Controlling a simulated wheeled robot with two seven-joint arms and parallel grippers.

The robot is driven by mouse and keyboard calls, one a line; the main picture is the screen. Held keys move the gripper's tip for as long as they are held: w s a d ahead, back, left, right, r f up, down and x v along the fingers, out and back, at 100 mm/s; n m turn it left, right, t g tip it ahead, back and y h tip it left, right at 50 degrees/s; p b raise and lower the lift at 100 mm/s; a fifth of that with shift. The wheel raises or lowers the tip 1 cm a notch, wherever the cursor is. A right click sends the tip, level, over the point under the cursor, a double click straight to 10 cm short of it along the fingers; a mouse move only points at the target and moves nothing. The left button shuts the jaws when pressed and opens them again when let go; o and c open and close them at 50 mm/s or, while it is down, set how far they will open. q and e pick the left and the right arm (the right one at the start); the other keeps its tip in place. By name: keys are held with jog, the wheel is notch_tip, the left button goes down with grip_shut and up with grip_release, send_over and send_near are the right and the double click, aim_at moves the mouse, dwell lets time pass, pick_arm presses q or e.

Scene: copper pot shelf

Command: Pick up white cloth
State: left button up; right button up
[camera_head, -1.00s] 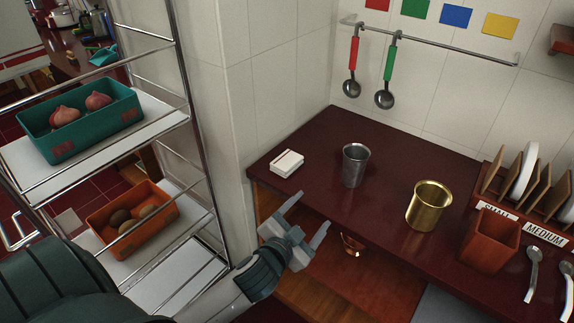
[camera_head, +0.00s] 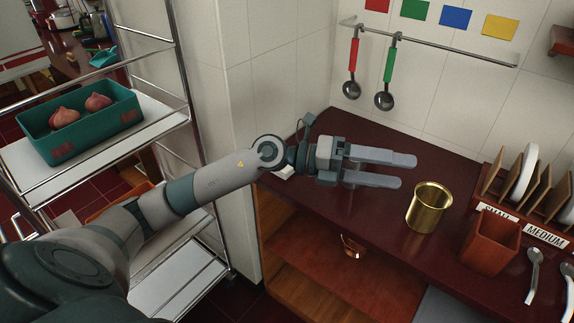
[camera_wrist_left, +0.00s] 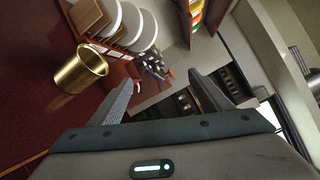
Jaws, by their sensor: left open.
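The white cloth (camera_head: 284,174), a small folded stack, lies on the dark red counter (camera_head: 310,215) near its left end. In the head view my left forearm and wrist hide most of it, and only a white sliver shows. My left gripper (camera_head: 408,170) is open and empty, held above the counter to the right of the cloth. Its fingers point right, towards the brass cup (camera_head: 428,207). The left wrist view shows the open fingers (camera_wrist_left: 165,82) and the brass cup (camera_wrist_left: 82,70), but no cloth. My right gripper is not in view.
A terracotta holder (camera_head: 489,241), a plate rack (camera_head: 523,200) and spoons stand to the right. Ladles (camera_head: 384,99) hang from a wall rail. A metal shelf (camera_head: 160,125) with a teal bin (camera_head: 82,125) stands left.

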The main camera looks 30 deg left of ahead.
pick_arm(q)
jog(key=w+a+f+m+g+y, duration=0.1)
jog(key=w+a+f+y, duration=0.15)
jog(key=a+y, duration=0.4)
jog(key=w+a+f+m+g+y, duration=0.1)
jog(key=w+a+f+y, duration=0.15)
jog(key=a, duration=0.75)
jog(key=a+r+n+y, duration=0.2)
jog(key=a+y, duration=0.5)
jog(key=a, duration=0.9)
jog(key=shift+s+a, duration=0.2)
jog(key=shift+a, duration=0.15)
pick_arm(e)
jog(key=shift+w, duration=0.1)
pick_arm(q)
jog(key=shift+f, duration=0.15)
jog(key=p+x, duration=0.3)
jog(key=x, duration=0.9)
jog(key=shift+w+p, duration=0.1)
jog(key=shift+p, duration=0.25)
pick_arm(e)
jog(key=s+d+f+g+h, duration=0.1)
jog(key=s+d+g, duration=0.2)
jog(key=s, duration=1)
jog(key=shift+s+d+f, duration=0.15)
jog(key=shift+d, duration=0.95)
